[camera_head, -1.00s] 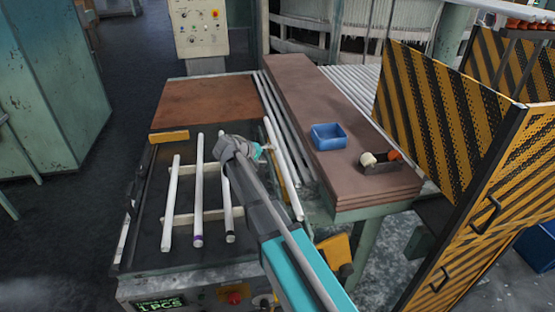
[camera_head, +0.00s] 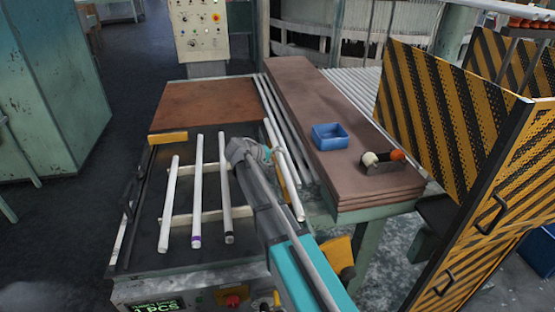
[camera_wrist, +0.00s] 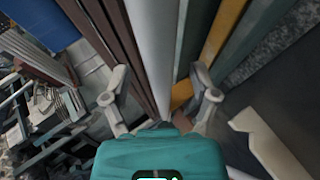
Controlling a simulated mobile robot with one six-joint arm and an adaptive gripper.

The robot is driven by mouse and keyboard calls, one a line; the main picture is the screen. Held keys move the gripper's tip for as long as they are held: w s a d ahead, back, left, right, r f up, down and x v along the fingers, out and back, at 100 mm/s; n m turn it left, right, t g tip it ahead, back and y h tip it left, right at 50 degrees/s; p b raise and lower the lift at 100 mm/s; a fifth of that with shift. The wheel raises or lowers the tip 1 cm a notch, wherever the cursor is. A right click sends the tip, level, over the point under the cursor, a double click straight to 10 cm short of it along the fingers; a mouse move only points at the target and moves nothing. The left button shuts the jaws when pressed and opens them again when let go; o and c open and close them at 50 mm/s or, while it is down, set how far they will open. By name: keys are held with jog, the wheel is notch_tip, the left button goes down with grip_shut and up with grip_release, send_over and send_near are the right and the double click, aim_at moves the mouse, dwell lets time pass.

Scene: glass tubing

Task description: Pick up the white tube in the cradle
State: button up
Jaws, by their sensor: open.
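A long white tube (camera_head: 284,168) lies along the right side of the black bench, apart from the other tubes. My gripper (camera_head: 272,152) is beside it, its fingers small and partly hidden by my arm. In the wrist view, the open fingers (camera_wrist: 160,88) straddle a white tube (camera_wrist: 151,45) that runs up the picture between them. I see no clear contact with either finger. Three more pale tubes, the left (camera_head: 169,205), the middle (camera_head: 197,190) and the right one (camera_head: 225,190), lie across pale crossbars on the bench.
A brown board stack (camera_head: 310,110) stands right of the bench, with a blue bin (camera_head: 329,136) and a small dark holder (camera_head: 382,166) on it. A yellow-and-black striped barrier (camera_head: 440,110) is at the right. A rusty plate (camera_head: 205,102) lies behind the tubes.

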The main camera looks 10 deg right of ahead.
grip_shut()
jog(key=shift+r, duration=0.1)
dwell(0.5)
notch_tip(320, 180, up, 3)
jog(key=p, duration=0.3)
jog(key=s+r+p, duration=0.1)
jog(key=r+p, duration=0.1)
jog(key=s+r+p, duration=0.4)
jog(key=shift+s+d+r+p, duration=0.2)
jog(key=shift+d+r+p, duration=0.1)
jog(key=shift+p, duration=0.1)
jog(key=s+r+p, duration=0.3)
jog(key=s, duration=0.5)
jog(key=shift+s+d, duration=0.3)
jog(key=shift+d, duration=0.05)
jog(key=shift+r, duration=0.1)
